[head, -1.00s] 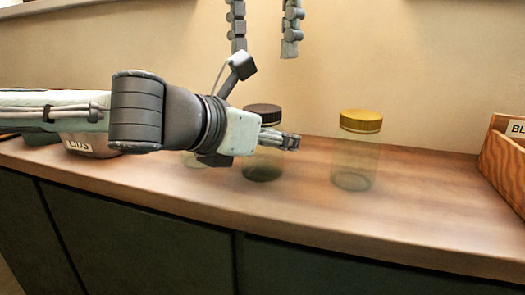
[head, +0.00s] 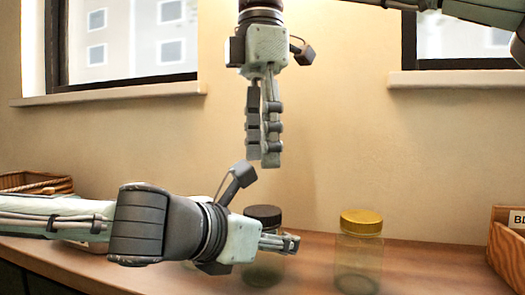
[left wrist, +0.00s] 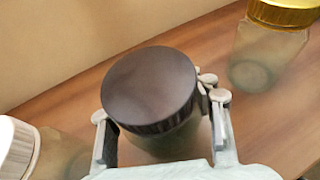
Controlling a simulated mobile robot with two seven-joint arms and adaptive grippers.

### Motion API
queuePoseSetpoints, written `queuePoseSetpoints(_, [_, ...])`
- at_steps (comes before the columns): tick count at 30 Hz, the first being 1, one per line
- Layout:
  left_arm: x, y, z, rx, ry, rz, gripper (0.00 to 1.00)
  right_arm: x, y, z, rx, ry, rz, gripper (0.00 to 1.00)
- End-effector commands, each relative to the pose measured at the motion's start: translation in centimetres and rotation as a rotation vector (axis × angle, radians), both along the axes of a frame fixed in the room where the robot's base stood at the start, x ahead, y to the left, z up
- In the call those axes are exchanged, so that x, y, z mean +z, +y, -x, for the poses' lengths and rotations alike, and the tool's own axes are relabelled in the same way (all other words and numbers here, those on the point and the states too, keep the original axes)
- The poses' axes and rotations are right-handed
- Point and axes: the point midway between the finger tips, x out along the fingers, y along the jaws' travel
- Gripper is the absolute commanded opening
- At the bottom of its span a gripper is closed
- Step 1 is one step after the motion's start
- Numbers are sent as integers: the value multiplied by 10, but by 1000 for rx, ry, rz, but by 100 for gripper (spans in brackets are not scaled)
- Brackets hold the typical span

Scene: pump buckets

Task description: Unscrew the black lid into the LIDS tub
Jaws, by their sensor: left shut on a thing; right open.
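The black lid (head: 264,214) sits on a greenish see-through jar (head: 262,270) standing on the counter. It also shows from above in the left wrist view (left wrist: 150,88). My left gripper (head: 288,243) is shut on this jar, with a finger on each side of the glass below the lid. My right gripper (head: 263,160) hangs fingers down above the black lid, empty and open, well clear of it. The LIDS tub is mostly hidden behind my left arm at the left, and its label cannot be read now.
A jar with a yellow lid (head: 361,221) stands to the right of the black-lidded jar. A wooden box (head: 507,250) is at the right edge, and a wicker basket (head: 36,184) is at the far left. Another pale lid (left wrist: 18,145) shows at the left wrist view's left edge.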

Motion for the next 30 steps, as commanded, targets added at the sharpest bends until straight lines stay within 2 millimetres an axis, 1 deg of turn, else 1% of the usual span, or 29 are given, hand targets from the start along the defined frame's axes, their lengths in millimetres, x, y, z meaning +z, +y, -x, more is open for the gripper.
queuePoseSetpoints(1, [1, 0, 0, 0, -1, 1, 0, 1, -1, 0, -75, -3, 1, 55])
queuePoseSetpoints(3, [1, 0, 0, 0, -1, 1, 0, 1, -1, -1, -161, -5, -1, 55])
queuePoseSetpoints(6, [1, 0, 0, 0, -1, 1, 0, -2, -2, -1, -229, -4, -2, 55])
queuePoseSetpoints(8, [1, 0, 0, 0, -1, 1, 0, -7, -2, -1, -243, -2, -3, 55])
queuePoseSetpoints(11, [1, 0, 0, 0, -1, 1, 0, -20, -2, -1, -244, -1, -4, 55])
queuePoseSetpoints(15, [1, 0, 0, 0, -1, 1, 0, -43, -3, -1, -243, -1, -3, 55])
queuePoseSetpoints(21, [1, 0, 0, 0, -1, 1, 0, -69, -2, -1, -242, -2, -4, 55])
queuePoseSetpoints(25, [1, 0, 0, 0, -1, 1, 0, -77, -2, -1, -242, -3, -5, 55])
queuePoseSetpoints(30, [1, 0, 0, 0, -1, 1, 0, -79, -2, -1, -242, -3, -7, 55])
